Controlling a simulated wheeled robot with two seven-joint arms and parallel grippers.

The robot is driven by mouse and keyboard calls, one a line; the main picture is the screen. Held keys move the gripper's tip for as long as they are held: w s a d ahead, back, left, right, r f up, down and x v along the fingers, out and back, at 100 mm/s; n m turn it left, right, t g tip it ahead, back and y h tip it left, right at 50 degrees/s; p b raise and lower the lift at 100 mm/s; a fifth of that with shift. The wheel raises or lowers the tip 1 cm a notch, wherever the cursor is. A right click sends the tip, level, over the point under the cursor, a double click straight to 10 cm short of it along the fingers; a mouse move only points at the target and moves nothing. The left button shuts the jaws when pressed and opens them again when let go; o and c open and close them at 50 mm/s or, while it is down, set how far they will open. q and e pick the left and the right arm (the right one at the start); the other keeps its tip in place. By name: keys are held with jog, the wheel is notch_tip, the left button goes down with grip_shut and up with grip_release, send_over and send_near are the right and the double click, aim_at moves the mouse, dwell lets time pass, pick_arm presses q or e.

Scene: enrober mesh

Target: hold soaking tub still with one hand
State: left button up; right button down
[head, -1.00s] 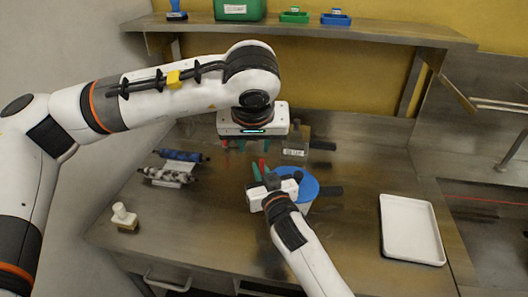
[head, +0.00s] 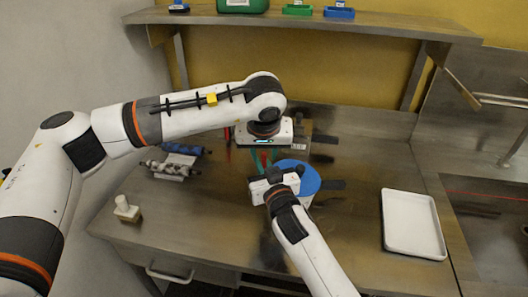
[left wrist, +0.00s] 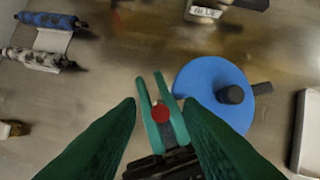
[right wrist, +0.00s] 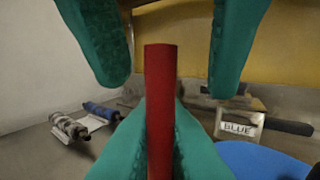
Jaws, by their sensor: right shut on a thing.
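A round tub (head: 308,179) with a blue top and pale side stands mid-table. It may be the soaking tub; its blue top shows in the left wrist view (left wrist: 205,72) with a dark knob and dark handle. My right gripper (left wrist: 162,110) is beside it on the left, shut on an upright red rod (right wrist: 160,105), and is not holding the tub. My left gripper (left wrist: 165,115) points down from above, its green fingers apart on either side of the red rod's top. These fingers also show spread in the right wrist view (right wrist: 170,50).
A box labelled BLUE (right wrist: 238,127) with a dark handle stands behind. Two rollers (head: 175,163) lie left on a pale sheet, near a stamp-like block (head: 126,208). A white tray (head: 386,222) lies right. A shelf (head: 310,23) runs overhead.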

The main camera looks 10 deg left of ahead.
pick_arm(q)
jog(key=shift+w+f, duration=0.1)
jog(key=shift+f, duration=0.15)
grip_shut()
jog(key=shift+a, duration=0.1)
